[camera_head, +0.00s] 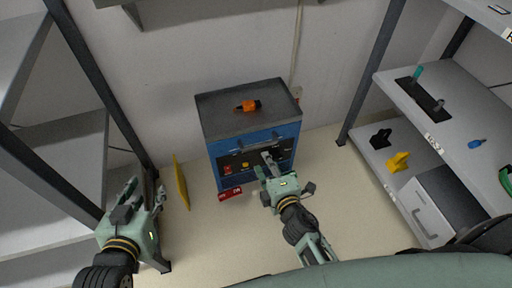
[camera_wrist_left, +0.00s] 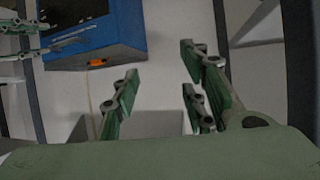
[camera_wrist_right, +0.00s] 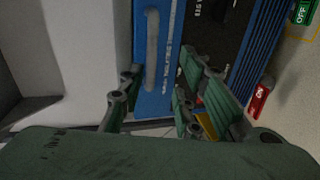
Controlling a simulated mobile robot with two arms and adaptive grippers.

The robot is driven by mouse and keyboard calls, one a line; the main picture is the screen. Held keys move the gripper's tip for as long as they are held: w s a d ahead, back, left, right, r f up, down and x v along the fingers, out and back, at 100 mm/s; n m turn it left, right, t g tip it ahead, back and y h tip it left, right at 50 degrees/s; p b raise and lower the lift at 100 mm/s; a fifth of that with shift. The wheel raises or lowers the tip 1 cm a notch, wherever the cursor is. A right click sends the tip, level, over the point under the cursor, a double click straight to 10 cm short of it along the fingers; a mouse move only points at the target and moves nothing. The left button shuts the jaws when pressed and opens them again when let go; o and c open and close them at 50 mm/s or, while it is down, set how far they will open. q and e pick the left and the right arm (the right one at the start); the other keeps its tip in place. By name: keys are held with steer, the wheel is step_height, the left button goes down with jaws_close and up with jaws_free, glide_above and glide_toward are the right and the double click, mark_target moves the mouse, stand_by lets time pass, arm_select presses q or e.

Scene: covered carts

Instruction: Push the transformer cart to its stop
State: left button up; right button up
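The transformer cart (camera_head: 249,112) is a blue box with a dark grey top and a handle (camera_head: 262,142) across its front. It stands against the back wall, between two shelf racks. My right gripper (camera_head: 268,163) is open at the cart's front. In the right wrist view, the handle (camera_wrist_right: 152,50) shows ahead between the open fingers (camera_wrist_right: 158,92); I cannot tell whether they touch the cart. My left gripper (camera_head: 146,188) is open and empty, low to the left of the cart. The left wrist view shows part of the cart (camera_wrist_left: 112,35) beyond its spread fingers (camera_wrist_left: 160,85).
An orange-and-black object (camera_head: 248,106) lies on the cart top. The right shelf (camera_head: 440,125) holds small parts. Floor is clear right of the cart.

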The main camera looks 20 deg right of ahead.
mark_target(259, 146)
arm_select(q)
step_height(259, 146, up, 6)
steer(key=w+d+t+h+b, duration=0.1)
steer(key=w+t, duration=0.1)
steer(key=t, duration=0.1)
arm_select(e)
steer(key=shift+r+x, duration=0.2)
steer(key=shift+x, duration=1.15)
steer(key=shift+r+x, duration=0.25)
steer(key=shift+x, duration=1.15)
steer(key=shift+r+x, duration=0.2)
steer(key=shift+x, duration=1.15)
steer(key=shift+w, duration=0.15)
arm_select(q)
steer(key=shift+w, duration=0.1)
arm_select(e)
jaws_close()
